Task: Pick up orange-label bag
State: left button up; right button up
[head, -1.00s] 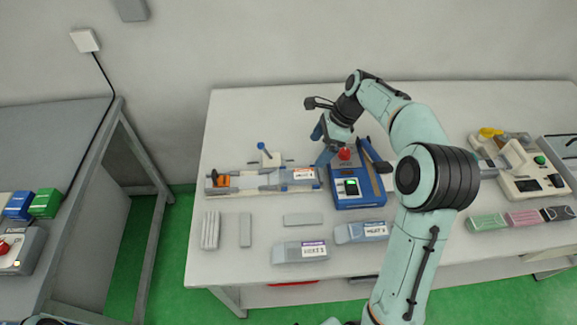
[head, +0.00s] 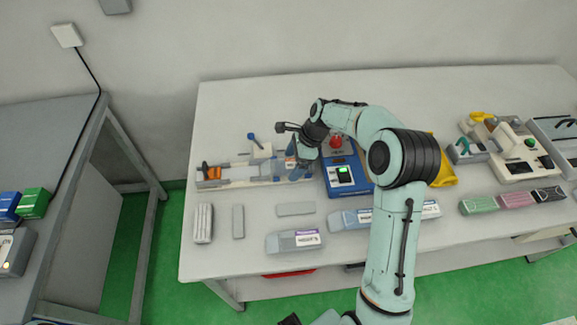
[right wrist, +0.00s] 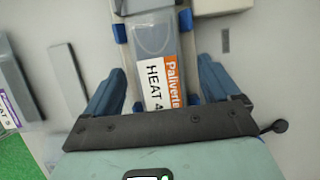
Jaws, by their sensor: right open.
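The orange-label bag (right wrist: 160,60) is a grey, flat pack with a white-and-orange label reading HEAT 4. In the right wrist view it lies between the two blue fingers of my right gripper (right wrist: 160,88), with a gap on each side. The gripper is open. My left gripper is not in view.
A blue machine (head: 345,178) with a red knob and green screen stands just right of the gripper. Other bags, one of them purple-labelled (head: 294,241), lie in front. Grey bars (head: 296,208) lie nearby. The back of the table is clear.

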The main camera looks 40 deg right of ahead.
jog(key=c, duration=1.1)
